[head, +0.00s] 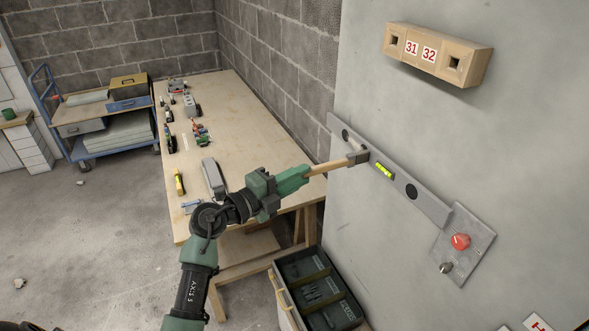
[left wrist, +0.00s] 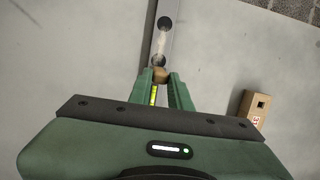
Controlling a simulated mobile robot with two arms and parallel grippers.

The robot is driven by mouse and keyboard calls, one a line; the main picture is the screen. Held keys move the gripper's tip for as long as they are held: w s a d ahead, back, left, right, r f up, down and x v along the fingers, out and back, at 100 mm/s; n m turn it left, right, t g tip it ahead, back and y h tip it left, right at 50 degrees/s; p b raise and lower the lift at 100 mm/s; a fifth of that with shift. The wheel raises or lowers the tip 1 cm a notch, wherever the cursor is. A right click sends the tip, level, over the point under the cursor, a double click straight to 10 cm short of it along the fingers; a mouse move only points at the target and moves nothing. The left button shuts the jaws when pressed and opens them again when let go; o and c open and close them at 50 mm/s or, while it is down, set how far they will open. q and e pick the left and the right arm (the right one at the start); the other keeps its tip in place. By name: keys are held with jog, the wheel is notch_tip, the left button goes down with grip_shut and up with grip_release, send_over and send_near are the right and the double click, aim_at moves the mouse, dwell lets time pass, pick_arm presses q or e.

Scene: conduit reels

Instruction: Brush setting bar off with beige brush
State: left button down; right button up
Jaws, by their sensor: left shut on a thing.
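The setting bar (head: 408,190) is a long grey bar with dark round holes and a yellow-green level vial, fixed slantwise on the pale wall. It also shows in the left wrist view (left wrist: 170,15), with a whitish patch on it; I cannot tell whether that is dust. My left gripper (head: 304,172) is shut on the beige brush (head: 328,165) by its wooden handle. The brush's grey head is at the upper left part of the bar and seems to touch it. In the left wrist view the brush (left wrist: 160,75) shows between the fingers. My right gripper is out of view.
A wooden block marked 31 and 32 (head: 433,55) sticks out above the bar. A plate with a red knob (head: 463,240) sits at its lower right end. A workbench (head: 235,115) with tools stands behind my left arm.

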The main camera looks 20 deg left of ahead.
pick_arm(q)
jog(key=shift+s+d+r, duration=0.1)
jog(key=shift+s+d, duration=0.15)
jog(key=shift+d, duration=0.05)
jog(key=shift+w+a+b, duration=1.3)
jog(key=shift+w+a, duration=2.4)
jog(key=shift+a, duration=0.45)
jog(key=shift+s+d+p, duration=1.05)
jog(key=shift+s+d, duration=0.85)
jog(key=shift+d, duration=0.2)
jog(key=shift+s+d+p, duration=1.05)
jog(key=shift+s+d, duration=0.8)
jog(key=shift+d, duration=0.2)
